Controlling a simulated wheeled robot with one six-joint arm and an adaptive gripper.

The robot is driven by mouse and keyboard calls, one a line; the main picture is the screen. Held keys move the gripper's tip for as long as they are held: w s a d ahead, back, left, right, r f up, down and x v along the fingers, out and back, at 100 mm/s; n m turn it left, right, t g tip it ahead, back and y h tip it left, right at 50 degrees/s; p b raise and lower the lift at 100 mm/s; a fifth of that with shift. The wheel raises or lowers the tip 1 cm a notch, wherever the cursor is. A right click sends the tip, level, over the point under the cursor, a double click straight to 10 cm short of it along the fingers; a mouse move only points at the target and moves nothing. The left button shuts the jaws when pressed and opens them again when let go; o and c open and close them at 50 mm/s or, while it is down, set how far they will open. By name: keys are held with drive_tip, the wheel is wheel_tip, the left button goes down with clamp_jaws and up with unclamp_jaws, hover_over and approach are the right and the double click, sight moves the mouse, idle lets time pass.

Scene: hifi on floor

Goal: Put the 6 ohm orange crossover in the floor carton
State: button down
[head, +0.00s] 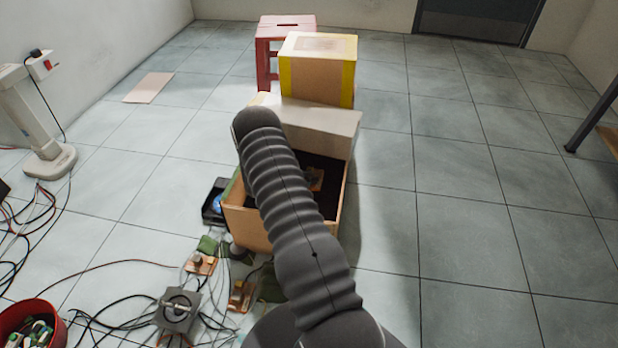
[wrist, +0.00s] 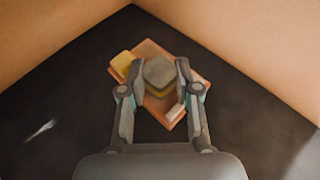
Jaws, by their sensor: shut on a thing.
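The floor carton (head: 246,228) is an open cardboard box with a dark bottom, standing mid-floor in the head view. Its tan walls (wrist: 60,40) fill the top of the wrist view. The orange crossover (wrist: 150,51), a flat orange board with a grey block and yellow parts, is inside the carton over the dark bottom. My gripper (wrist: 158,78) is shut on it, with a finger on either side of the grey block. I cannot tell whether the board touches the bottom. In the head view my arm hides the gripper; a bit of orange board (head: 315,180) shows beside it. No ohm marking is readable.
Orange boards (head: 200,263) and (head: 241,296) another, a grey device (head: 177,312) and loose cables lie in front of the carton. A red bucket (head: 32,325) is at the lower left. A yellow-edged box (head: 318,75) and red stool (head: 268,50) stand behind. The right floor is clear.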

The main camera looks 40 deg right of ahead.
drive_tip(key=shift+f+b, duration=0.4)
drive_tip(key=c, duration=0.8)
unclamp_jaws()
drive_tip(key=shift+r, duration=0.1)
